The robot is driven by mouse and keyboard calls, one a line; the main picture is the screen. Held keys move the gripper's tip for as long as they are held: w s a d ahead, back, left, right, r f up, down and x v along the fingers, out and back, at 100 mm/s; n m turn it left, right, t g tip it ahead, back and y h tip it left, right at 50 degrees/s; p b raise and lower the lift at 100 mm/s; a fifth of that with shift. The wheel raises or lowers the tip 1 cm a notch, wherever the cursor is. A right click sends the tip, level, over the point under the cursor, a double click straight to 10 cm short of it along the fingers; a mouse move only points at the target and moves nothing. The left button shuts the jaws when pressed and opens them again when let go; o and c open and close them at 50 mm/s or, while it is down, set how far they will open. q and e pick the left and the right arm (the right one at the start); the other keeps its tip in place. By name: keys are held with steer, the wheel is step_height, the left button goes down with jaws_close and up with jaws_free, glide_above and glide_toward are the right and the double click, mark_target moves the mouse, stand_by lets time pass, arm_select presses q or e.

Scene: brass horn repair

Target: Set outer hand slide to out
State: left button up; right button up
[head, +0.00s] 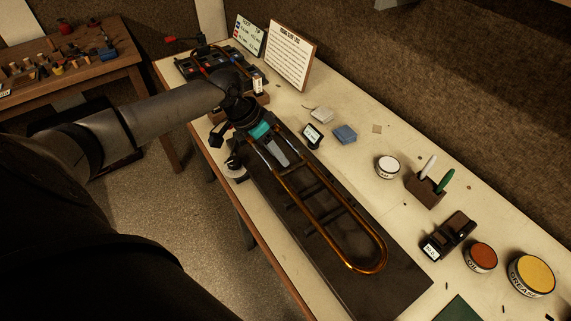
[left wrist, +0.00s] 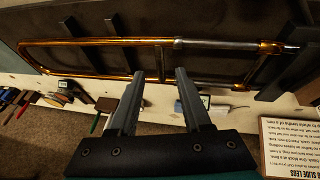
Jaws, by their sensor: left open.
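The brass hand slide (head: 360,225), a long U-shaped tube, lies along a dark board (head: 395,285) on the bench, with its bow toward the lower right of the head view. It spans the top of the left wrist view (left wrist: 100,42), with silvery tube sections toward the right. My left gripper (head: 277,155) is over the slide's upper-left end in the head view. Its two grey fingers are apart and empty in the left wrist view (left wrist: 160,75), with the tips close to a slide tube. I cannot tell whether they touch it. My right gripper is not in view.
Dark supports cross beneath the slide. Along the bench's back are a printed card (head: 290,55), a small display device (head: 312,135), a blue block (head: 345,134), a white tub (head: 388,167), a tool holder (head: 426,190), an orange-lidded tin (head: 481,257) and a yellow-lidded tin (head: 532,274).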

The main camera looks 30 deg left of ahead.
mark_target(289, 169)
arm_select(q)
steer(key=x, duration=0.5)
steer(key=shift+f, duration=0.15)
jaws_close()
stand_by(1.3)
